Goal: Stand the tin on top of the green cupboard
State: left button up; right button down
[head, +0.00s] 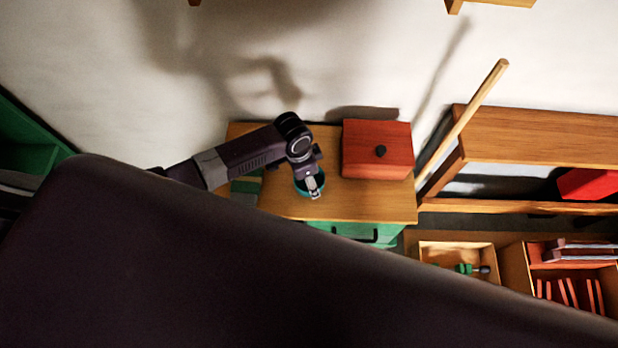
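The green cupboard (343,230) stands against the wall, with a wooden top and a dark handle on its green front. A small round teal thing, which looks like the tin (300,191), is at the wooden top near its front edge. My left gripper (315,189) points down over it, and its fingers overlap the teal rim. I cannot tell whether the fingers are closed on the rim, or whether the tin rests on the top. My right gripper is not in view.
A red box (362,158) with a black knob sits on the cupboard top, right of the gripper. A wooden pole (475,105) leans at the right by a wooden shelf (550,133). Open bins (457,249) stand lower right. A large dark part of mine hides the lower left.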

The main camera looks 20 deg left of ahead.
aim_at(303, 185)
pick_arm(q)
jog(key=shift+f, duration=0.3)
jog(key=shift+f, duration=0.15)
jog(key=o, duration=1.2)
jog(key=shift+r, duration=0.3)
notch_tip(303, 185, up, 12)
jog(key=s+a, duration=0.1)
jog(key=shift+a+f+p, duration=0.2)
jog(key=shift+p, duration=0.15)
